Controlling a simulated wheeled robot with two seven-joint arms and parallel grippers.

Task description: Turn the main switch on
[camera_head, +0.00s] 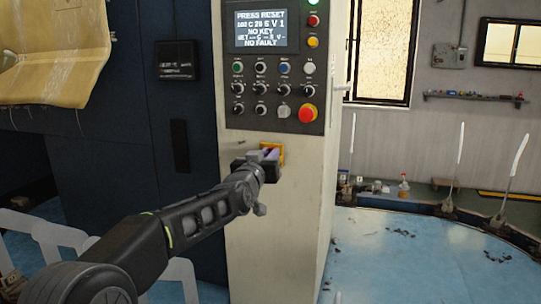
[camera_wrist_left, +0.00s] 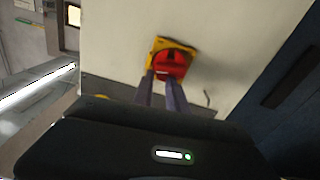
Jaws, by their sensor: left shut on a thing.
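The main switch is a red rotary knob (camera_wrist_left: 172,65) on a yellow plate (camera_wrist_left: 157,45), mounted on the cream front of the control cabinet (camera_head: 275,230). In the head view only part of the yellow plate (camera_head: 279,150) shows; my gripper hides the knob. My left gripper (camera_head: 271,155) reaches in from the lower left and is at the switch. In the left wrist view its two fingers (camera_wrist_left: 162,82) are at the near side of the red knob, shut on it. My right gripper is in neither view.
Above the switch is a control panel (camera_head: 272,123) with several buttons, a red emergency stop (camera_head: 307,113) and a lit screen (camera_head: 262,30) reading "PRESS RESET", "NO KEY" and "NO FAULT". Dark blue cabinet doors (camera_head: 100,150) stand at left. Blue floor (camera_head: 400,260) is open at right.

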